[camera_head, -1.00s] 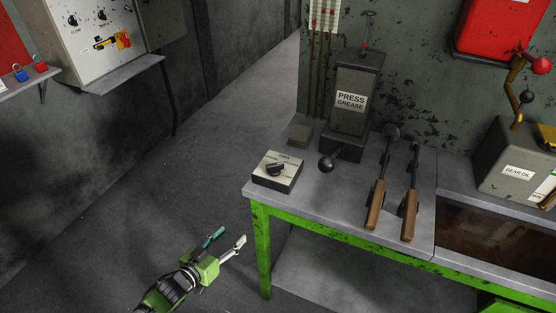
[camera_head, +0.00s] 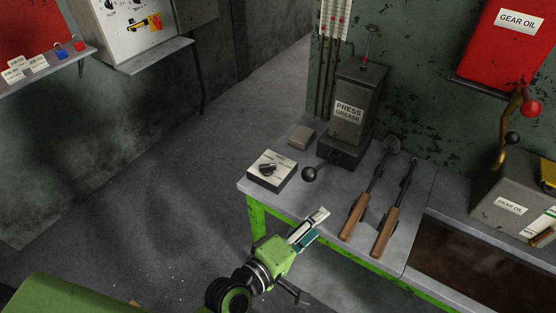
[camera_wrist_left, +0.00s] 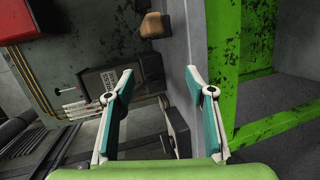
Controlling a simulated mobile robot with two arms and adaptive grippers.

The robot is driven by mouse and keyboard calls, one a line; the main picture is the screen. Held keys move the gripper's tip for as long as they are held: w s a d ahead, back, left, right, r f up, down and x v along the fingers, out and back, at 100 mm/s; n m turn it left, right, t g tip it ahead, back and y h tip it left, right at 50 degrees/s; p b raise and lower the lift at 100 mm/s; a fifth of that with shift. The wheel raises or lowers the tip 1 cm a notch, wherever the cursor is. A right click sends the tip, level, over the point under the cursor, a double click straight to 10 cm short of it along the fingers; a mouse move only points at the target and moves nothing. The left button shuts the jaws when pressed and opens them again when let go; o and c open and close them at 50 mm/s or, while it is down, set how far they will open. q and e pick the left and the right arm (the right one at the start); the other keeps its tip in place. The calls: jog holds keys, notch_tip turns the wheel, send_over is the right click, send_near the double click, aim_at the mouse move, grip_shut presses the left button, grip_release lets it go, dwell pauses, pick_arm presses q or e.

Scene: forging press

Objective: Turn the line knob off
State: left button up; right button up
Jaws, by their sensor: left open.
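A black rotary knob (camera_head: 267,169) sits on a small pale-topped box (camera_head: 284,180) at the left end of the workbench. Its label is too small to read, so I cannot tell whether it is the line knob. In the left wrist view a dark box (camera_wrist_left: 178,122), apparently the same one, shows partly between the fingers. My left gripper (camera_head: 314,225) is at the bench's front edge, in front and to the right of the box, apart from the knob. Its fingers also show spread and empty in the wrist view (camera_wrist_left: 160,82). My right gripper is not visible.
Two wooden-handled tools (camera_head: 354,216) lie farther right. A small block (camera_head: 301,137) lies behind the box. A wall panel (camera_head: 130,30) has other knobs. The floor left is clear.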

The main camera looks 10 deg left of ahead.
pick_arm(q)
notch_tip(320, 180, up, 4)
jog(key=w+n+t+y, duration=0.1)
jog(key=w+n+t, duration=0.15)
jog(key=n, duration=0.35)
jog(key=n+t+y, duration=0.1)
jog(key=n+y, duration=1.2)
jog(key=n, duration=1)
send_near(268, 168)
jog(key=p+x, duration=0.4)
jog(key=x, duration=0.5)
jog(key=shift+w+a+r, duration=0.1)
jog(key=shift+w+r, duration=0.1)
jog(key=shift+w, duration=0.1)
jog(key=shift+w+a+f, duration=0.1)
jog(key=shift+w+a, duration=0.1)
jog(key=shift+w, duration=0.3)
jog(key=c, duration=1.1)
